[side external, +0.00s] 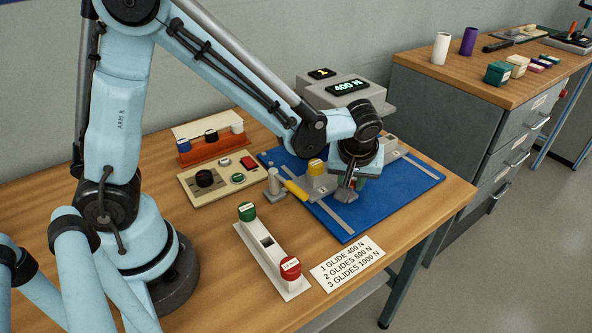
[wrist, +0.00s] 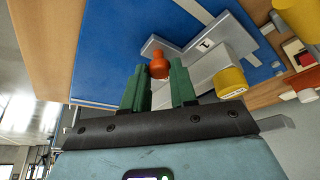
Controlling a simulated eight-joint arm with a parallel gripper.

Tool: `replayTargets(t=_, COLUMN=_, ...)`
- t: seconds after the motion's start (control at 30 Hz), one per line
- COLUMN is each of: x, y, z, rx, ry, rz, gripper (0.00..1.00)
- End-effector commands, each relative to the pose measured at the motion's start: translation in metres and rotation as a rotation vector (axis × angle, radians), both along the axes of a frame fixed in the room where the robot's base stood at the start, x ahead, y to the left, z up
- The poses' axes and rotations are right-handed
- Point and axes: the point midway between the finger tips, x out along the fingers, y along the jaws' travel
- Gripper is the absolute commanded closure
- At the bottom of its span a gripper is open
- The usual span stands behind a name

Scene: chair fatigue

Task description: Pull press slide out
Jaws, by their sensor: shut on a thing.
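The grey press (side external: 346,87) stands at the back of the blue base plate (side external: 420,180), with a display reading 400 N. My gripper (side external: 346,194) is low over the plate in front of the press. In the wrist view, my gripper's green fingers (wrist: 158,72) are on both sides of an orange-red knob (wrist: 159,66) and shut on it. The knob is beside a grey block (wrist: 204,50) marked 1, which looks like part of the slide. A yellow cap (wrist: 230,82) is to the right. In the side view, my wrist hides the knob and much of the slide.
A yellow-handled tool (side external: 296,190) and a grey post (side external: 273,182) are left of my gripper. A button panel (side external: 215,185), an orange rack (side external: 208,150) and a holder with green and red caps (side external: 268,245) are farther left. A label card (side external: 347,264) lies in front.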

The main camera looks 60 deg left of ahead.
Motion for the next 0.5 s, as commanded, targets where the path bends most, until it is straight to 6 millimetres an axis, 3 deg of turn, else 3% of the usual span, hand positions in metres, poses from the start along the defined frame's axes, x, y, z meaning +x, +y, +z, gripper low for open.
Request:
replayTargets(t=0.1, x=0.001, y=-0.037, z=0.0, rx=-0.001, ry=-0.003, rz=-0.011, gripper=1.0)
replayTargets(t=0.3, x=0.001, y=-0.084, z=0.0, rx=-0.003, ry=-0.004, rz=-0.007, gripper=1.0)
replayTargets(t=0.5, x=0.001, y=-0.1, z=0.0, rx=-0.003, ry=-0.006, rz=-0.003, gripper=1.0)
